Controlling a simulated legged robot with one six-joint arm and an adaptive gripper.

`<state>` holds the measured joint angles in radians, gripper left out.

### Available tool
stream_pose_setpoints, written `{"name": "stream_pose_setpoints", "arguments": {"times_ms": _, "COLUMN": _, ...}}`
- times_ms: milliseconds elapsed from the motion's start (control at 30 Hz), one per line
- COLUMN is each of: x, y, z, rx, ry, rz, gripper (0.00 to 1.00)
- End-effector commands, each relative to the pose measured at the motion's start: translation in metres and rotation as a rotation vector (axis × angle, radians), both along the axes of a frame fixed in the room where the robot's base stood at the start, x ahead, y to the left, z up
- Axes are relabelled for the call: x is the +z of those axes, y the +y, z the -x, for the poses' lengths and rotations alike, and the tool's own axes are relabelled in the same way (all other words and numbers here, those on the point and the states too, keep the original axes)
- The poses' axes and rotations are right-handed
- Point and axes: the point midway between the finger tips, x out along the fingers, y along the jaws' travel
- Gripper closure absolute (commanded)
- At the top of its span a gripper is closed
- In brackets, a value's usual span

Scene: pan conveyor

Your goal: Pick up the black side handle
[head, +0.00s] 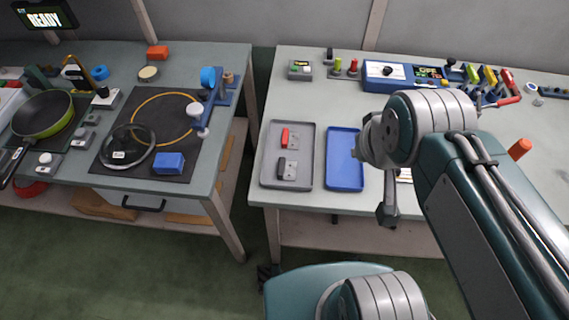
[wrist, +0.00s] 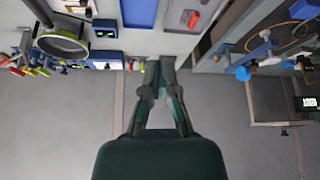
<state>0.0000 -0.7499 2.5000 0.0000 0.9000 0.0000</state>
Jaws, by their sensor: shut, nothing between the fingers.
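The black side handle (head: 281,166) lies on a small grey plate in the near half of the grey tray (head: 306,157). A red handle (head: 285,138) lies behind it in the same tray, and also shows in the wrist view (wrist: 193,20). The black handle is not clearly visible in the wrist view. My gripper (head: 387,218) hangs at the front edge of the right table, to the right of both trays and apart from the handle. In the wrist view its fingertips (wrist: 160,63) meet, shut and empty.
An empty blue tray (head: 345,160) lies between the grey tray and my arm. Blocks and a blue device (head: 400,76) stand at the back. A gap separates this table from the left one, with its glass lid (head: 127,147) and green pan (head: 42,113).

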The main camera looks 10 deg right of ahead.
Motion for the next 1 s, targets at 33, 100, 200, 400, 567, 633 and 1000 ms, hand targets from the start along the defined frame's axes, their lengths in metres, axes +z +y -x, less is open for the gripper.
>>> {"name": "stream_pose_setpoints", "arguments": {"times_ms": 33, "x": 0.0, "y": 0.0, "z": 0.0, "rx": 0.0, "ry": 0.0, "rz": 0.0, "gripper": 1.0}}
{"name": "stream_pose_setpoints", "arguments": {"times_ms": 100, "x": 0.0, "y": 0.0, "z": 0.0, "rx": 0.0, "ry": 0.0, "rz": 0.0, "gripper": 1.0}}
{"name": "stream_pose_setpoints", "arguments": {"times_ms": 200, "x": 0.0, "y": 0.0, "z": 0.0, "rx": 0.0, "ry": 0.0, "rz": 0.0, "gripper": 1.0}}
{"name": "stream_pose_setpoints", "arguments": {"times_ms": 400, "x": 0.0, "y": 0.0, "z": 0.0, "rx": 0.0, "ry": 0.0, "rz": 0.0, "gripper": 1.0}}
{"name": "stream_pose_setpoints", "arguments": {"times_ms": 567, "x": -0.001, "y": 0.002, "z": -0.004, "rx": -0.002, "ry": 0.012, "rz": -0.005, "gripper": 0.38}}
{"name": "stream_pose_setpoints", "arguments": {"times_ms": 633, "x": -0.003, "y": 0.005, "z": -0.012, "rx": -0.005, "ry": 0.035, "rz": -0.014, "gripper": 0.35}}
{"name": "stream_pose_setpoints", "arguments": {"times_ms": 1000, "x": -0.038, "y": 0.042, "z": -0.074, "rx": -0.065, "ry": 0.222, "rz": -0.065, "gripper": 0.35}}
